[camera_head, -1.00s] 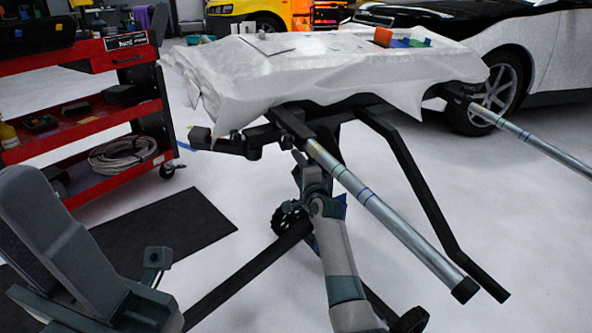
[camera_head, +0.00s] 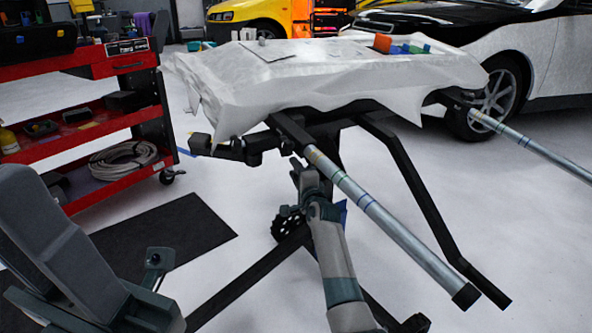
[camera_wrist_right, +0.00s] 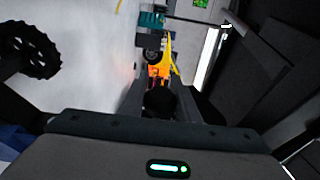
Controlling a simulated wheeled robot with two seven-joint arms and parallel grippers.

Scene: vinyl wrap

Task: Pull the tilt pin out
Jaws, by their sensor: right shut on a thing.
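The stand has a padded top under a white cover (camera_head: 330,75) and a dark frame below it (camera_head: 405,180). My right gripper (camera_head: 298,168) reaches up from the bottom middle to the underside of this frame, beside the upper end of a silver tube. In the right wrist view, its fingers are shut on a dark round knob (camera_wrist_right: 160,101), which looks like the head of the tilt pin. The pin's shaft is hidden, so I cannot tell how deep it sits. My left arm shows at the lower left, but its fingertips do not show.
Silver tubes (camera_head: 390,228) with coloured bands jut from the stand toward the right. A red tool cart (camera_head: 85,65) stands at the left, with a dark mat (camera_head: 180,232) on the floor. A car (camera_head: 540,60) is behind at the right. Blocks sit on the cover.

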